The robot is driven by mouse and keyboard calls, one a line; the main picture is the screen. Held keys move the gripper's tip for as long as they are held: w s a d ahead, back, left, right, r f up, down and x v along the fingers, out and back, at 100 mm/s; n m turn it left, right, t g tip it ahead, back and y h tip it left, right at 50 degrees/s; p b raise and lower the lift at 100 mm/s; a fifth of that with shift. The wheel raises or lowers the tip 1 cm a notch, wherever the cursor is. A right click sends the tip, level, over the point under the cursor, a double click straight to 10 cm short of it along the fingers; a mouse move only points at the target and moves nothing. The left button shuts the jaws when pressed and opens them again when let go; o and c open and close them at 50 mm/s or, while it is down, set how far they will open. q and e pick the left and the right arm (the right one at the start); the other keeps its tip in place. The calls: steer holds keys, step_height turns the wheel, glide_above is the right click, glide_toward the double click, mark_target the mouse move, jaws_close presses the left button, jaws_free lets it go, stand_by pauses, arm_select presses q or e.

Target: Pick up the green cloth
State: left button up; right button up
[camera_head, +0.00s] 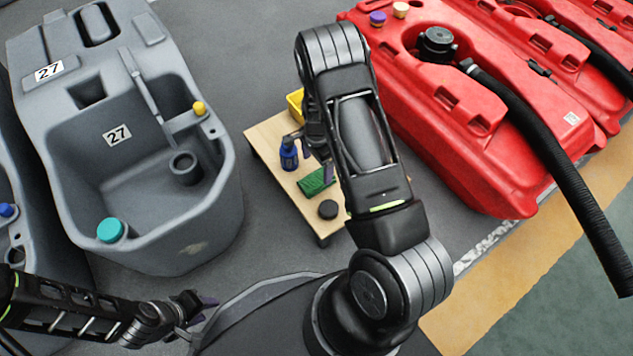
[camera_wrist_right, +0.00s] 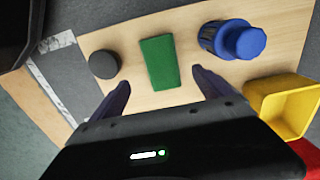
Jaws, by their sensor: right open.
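The green cloth (camera_head: 317,181) lies flat on a small wooden table (camera_head: 268,141) in the head view, partly hidden by my right arm. In the right wrist view the cloth (camera_wrist_right: 160,62) is a green rectangle just beyond the fingertips. My right gripper (camera_wrist_right: 158,80) is open, with one dark finger on each side of the cloth's near end; it holds nothing. In the head view my right gripper (camera_head: 318,147) shows partly behind the arm, above the table. My left gripper (camera_head: 208,307) is at the lower left, far from the table, its fingers apart.
A blue bottle (camera_wrist_right: 232,39) stands beside the cloth, with a yellow bin (camera_wrist_right: 283,105) close by. A black round lid (camera_wrist_right: 103,64) is on the cloth's other side. A grey tank (camera_head: 150,140) stands left and a red tank (camera_head: 470,120) right of the table.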

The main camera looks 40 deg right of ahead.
mark_target(317, 179)
steer(key=shift+f+b, duration=0.3)
steer(key=shift+f, duration=0.85)
step_height(317, 179, down, 4)
steer(key=b, duration=0.2)
steer(key=shift+w+f+b, duration=0.1)
steer(key=shift+f+b, duration=0.1)
steer(key=shift+b, duration=0.2)
steer(key=shift+f, duration=0.45)
steer(key=c, duration=1.4)
steer(key=shift+r, duration=0.1)
steer(key=shift+c, duration=0.2)
